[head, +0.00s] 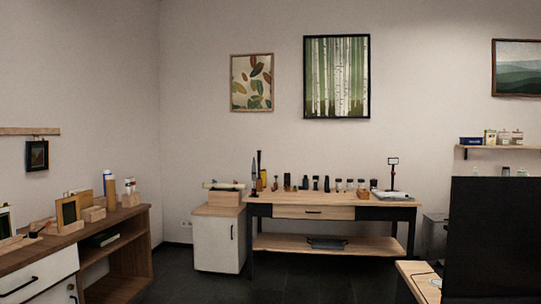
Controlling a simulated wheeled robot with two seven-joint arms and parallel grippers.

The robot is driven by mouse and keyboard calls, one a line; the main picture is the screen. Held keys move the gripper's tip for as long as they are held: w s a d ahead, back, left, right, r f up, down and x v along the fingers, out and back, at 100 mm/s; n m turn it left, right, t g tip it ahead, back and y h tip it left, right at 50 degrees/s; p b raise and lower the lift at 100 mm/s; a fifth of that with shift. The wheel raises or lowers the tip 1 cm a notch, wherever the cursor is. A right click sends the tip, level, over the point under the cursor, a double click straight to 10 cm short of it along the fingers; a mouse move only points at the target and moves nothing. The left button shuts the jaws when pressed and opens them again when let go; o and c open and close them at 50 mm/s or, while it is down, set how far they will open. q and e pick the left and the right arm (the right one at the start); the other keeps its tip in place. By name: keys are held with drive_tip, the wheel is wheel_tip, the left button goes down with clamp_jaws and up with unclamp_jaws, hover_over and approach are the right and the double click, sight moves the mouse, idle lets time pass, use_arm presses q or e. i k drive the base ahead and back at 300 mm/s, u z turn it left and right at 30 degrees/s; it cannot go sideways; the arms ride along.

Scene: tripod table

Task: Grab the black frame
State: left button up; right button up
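Several black-edged frames show in the head view. A large black frame (336,76) with a birch-trunk picture hangs on the back wall. A small black frame (37,155) hangs below a wooden rail on the left wall. A dark frame (5,222) stands at the left edge on the wooden cabinet, partly cut off. Which of them the task names, I cannot tell. Neither of my grippers is in view.
A wooden cabinet (130,222) with blocks and bottles on top stands at left. A workbench (285,198) with several small tools is at the back. A large black panel (490,240) blocks the lower right. The dark floor (310,285) in the middle is clear.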

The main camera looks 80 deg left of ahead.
sight(36, 152)
drive_tip(key=u, duration=3.05)
drive_tip(key=i, duration=6.45)
drive_tip(key=u, duration=4.25)
